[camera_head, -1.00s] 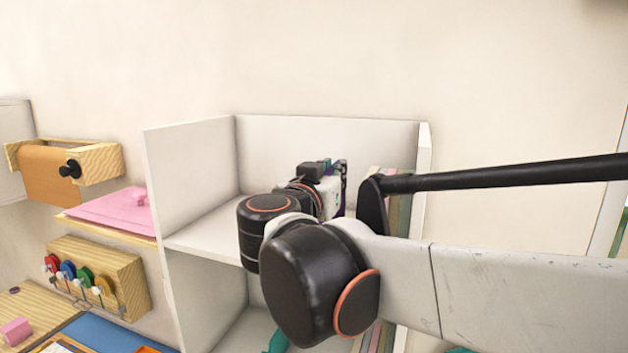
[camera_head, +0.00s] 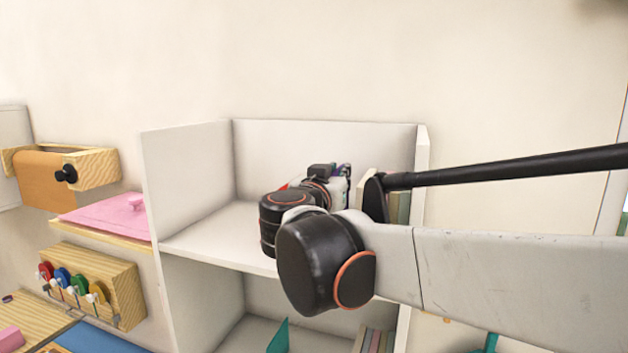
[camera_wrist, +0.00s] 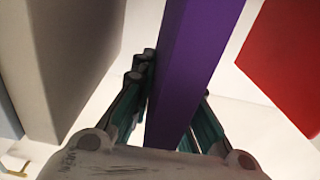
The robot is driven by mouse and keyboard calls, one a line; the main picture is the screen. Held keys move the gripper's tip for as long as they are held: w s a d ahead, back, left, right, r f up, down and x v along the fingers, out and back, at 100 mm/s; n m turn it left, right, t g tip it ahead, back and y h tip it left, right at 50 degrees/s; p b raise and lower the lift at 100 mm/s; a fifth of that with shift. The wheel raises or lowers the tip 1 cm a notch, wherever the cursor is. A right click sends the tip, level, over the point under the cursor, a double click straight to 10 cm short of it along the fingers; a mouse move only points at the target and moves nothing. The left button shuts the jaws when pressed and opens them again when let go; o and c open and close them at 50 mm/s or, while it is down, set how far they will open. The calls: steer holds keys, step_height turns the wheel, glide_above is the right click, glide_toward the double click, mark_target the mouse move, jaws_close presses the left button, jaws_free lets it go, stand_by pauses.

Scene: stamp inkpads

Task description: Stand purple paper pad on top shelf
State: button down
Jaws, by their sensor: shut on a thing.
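The purple paper pad (camera_wrist: 196,62) stands between the fingers of my gripper (camera_wrist: 172,95) in the wrist view. My gripper is shut on it. In the head view my gripper (camera_head: 338,172) is inside the top compartment of the white shelf (camera_head: 205,232), left of the upright pads or books. The purple pad is mostly hidden there behind my wrist. I cannot tell whether its lower edge touches the shelf board.
Upright books (camera_head: 402,205) stand at the right end of the top shelf. A red item (camera_wrist: 290,60) is beside the purple pad, and a thick pale block (camera_wrist: 68,60) is on its other side. The left part of the top shelf is clear.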

steer(key=c, duration=1.5)
jaws_free()
